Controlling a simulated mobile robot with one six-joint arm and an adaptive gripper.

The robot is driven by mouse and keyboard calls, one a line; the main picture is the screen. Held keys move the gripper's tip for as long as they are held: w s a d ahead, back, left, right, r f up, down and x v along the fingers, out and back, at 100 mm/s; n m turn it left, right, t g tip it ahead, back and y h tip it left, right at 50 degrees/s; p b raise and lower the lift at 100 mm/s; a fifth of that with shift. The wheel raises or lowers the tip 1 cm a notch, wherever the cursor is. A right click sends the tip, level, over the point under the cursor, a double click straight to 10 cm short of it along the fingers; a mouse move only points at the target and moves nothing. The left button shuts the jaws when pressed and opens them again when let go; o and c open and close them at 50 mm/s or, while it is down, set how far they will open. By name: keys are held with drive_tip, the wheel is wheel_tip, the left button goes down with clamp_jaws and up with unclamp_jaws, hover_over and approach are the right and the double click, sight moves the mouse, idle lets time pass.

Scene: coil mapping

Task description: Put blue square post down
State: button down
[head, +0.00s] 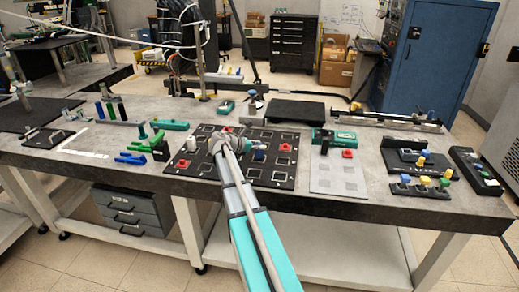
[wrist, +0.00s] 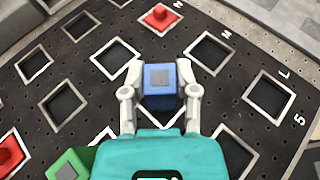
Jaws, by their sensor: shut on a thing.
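My gripper (wrist: 160,78) is shut on the blue square post (wrist: 160,80), with one finger on each side of it. The post has a grey square on its top. In the wrist view it is over the black perforated board (wrist: 225,85), among square outlined sockets; I cannot tell whether its base touches the board. In the head view my gripper (head: 221,144) is over the board (head: 187,170) on the bench, and the held post cannot be made out clearly there.
A red post (wrist: 160,17) stands in a socket beyond the gripper. Another red post (wrist: 9,152) and a green post (wrist: 67,166) are at lower left. Empty sockets (wrist: 210,54) lie around. A grey plate (head: 325,182) lies right of the board.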

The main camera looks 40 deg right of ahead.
drive_tip(key=shift+f, duration=0.15)
drive_tip(key=shift+c, duration=1.9)
unclamp_jaws()
drive_tip(key=shift+a+r, duration=0.1)
drive_tip(key=shift+r, duration=0.15)
drive_tip(key=shift+a+r+p, duration=0.15)
drive_tip(key=shift+a+p, duration=0.15)
drive_tip(key=s+p+v, duration=0.1)
drive_tip(key=p+v, duration=0.3)
drive_tip(key=v, duration=0.7)
drive_tip(key=shift+w, duration=0.5)
drive_tip(key=shift+a, duration=0.1)
